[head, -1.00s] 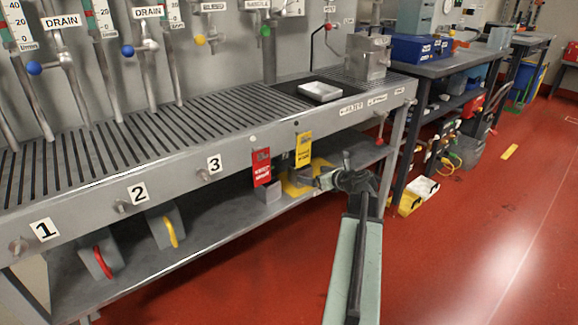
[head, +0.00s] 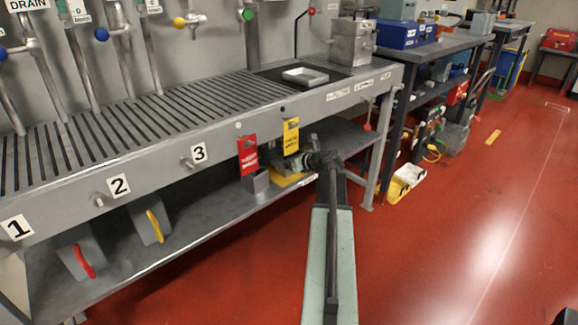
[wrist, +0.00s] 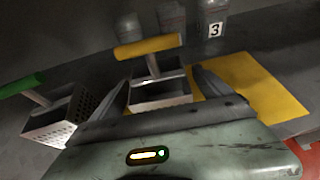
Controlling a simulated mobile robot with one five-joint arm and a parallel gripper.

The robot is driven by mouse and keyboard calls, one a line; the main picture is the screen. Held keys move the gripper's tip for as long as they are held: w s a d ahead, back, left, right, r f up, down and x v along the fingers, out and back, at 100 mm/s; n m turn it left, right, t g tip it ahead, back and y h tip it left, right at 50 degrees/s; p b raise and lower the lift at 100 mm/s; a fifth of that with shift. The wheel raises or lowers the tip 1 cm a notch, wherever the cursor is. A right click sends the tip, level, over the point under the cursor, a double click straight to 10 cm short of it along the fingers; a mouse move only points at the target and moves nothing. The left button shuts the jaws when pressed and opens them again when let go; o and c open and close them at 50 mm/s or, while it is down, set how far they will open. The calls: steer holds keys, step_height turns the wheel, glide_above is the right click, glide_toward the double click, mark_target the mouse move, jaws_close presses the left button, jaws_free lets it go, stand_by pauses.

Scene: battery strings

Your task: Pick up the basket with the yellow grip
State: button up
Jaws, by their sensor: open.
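The basket with the yellow grip (wrist: 148,46) shows in the wrist view. Its small grey body (wrist: 160,92) stands between my fingers, with the yellow bar raised on a stem above it. My gripper (wrist: 162,75) is open, one finger on each side of the basket; I cannot tell whether they touch it. In the head view my gripper (head: 312,160) reaches in at the lower shelf of the bench, below the yellow tag. I cannot make out the yellow-gripped basket there.
A perforated basket with a green grip (wrist: 22,84) stands close on the left. A yellow mat (wrist: 250,86) lies on the right. Red (head: 248,156) and yellow (head: 291,136) tags hang from the bench edge (head: 225,148) above.

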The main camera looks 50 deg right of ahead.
steer(key=c, duration=1.7)
